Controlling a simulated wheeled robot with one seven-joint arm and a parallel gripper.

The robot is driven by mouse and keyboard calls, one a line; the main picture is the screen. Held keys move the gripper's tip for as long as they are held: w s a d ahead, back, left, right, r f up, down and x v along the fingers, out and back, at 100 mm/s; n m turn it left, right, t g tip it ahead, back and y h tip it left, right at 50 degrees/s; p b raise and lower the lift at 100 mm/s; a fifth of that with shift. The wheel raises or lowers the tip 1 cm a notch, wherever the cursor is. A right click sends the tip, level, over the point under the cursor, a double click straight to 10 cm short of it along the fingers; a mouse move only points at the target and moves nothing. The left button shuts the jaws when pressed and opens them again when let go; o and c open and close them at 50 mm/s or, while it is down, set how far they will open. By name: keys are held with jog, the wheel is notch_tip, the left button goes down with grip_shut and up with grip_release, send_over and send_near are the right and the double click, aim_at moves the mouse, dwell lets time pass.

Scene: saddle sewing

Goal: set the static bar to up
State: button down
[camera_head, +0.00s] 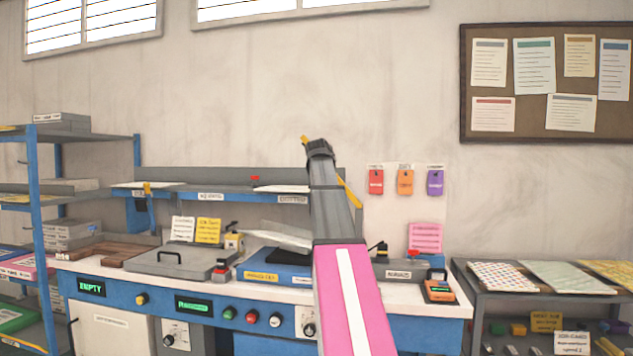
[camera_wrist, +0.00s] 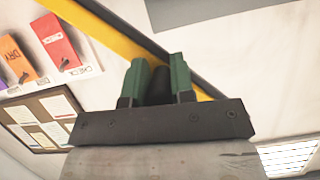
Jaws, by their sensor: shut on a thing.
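The static bar (camera_head: 350,193) appears as a thin yellow bar behind my arm in the head view. It slants from upper left down to lower right, and my arm hides its middle. In the wrist view the bar (camera_wrist: 118,36) is yellow with a dark edge and runs diagonally just beyond the fingers. My gripper (camera_wrist: 158,72) has its two green fingers shut on a dark grip piece (camera_wrist: 158,88) in front of the bar. In the head view my wrist is raised in front of the wall, and the fingers are hidden.
A blue workbench (camera_head: 140,300) with buttons and displays spans below, bearing a grey lidded box (camera_head: 175,262). A blue shelf rack (camera_head: 35,190) stands left and a grey rack (camera_head: 463,285) right. Coloured tags (camera_head: 405,182) and a corkboard (camera_head: 470,120) hang on the wall.

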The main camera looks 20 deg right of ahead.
jog(key=s+d+r+m+t+y, duration=0.1)
jog(key=s+d+r+m, duration=0.3)
jog(key=d, duration=0.5)
jog(key=shift+s+r+t+y, duration=0.45)
jog(key=shift+s+y, duration=0.15)
jog(key=shift+s, duration=0.45)
jog(key=shift+d, duration=0.15)
jog(key=c, duration=1)
grip_release()
jog(key=shift+o, duration=0.2)
jog(key=shift+s, duration=0.1)
jog(key=v, duration=1)
jog(key=shift+s, duration=0.25)
jog(key=shift+r, duration=0.1)
